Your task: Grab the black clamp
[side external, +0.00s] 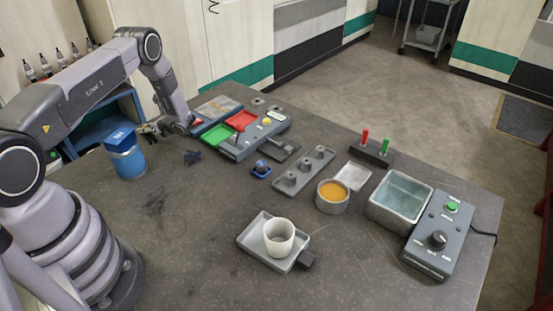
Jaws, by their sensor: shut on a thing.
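My gripper (147,129) is at the back left of the grey table, just right of the blue-lidded jar, and points left. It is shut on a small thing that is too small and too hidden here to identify. A small dark, irregular thing (192,157) shows on the table below and to the right of my gripper, apart from it. I cannot tell whether this or the held thing is the black clamp.
The blue jar (125,158) stands close to my gripper. A white cup (279,238) on a tray, a metal basin (400,200) and a control box (438,240) stand further right. The front left table is clear.

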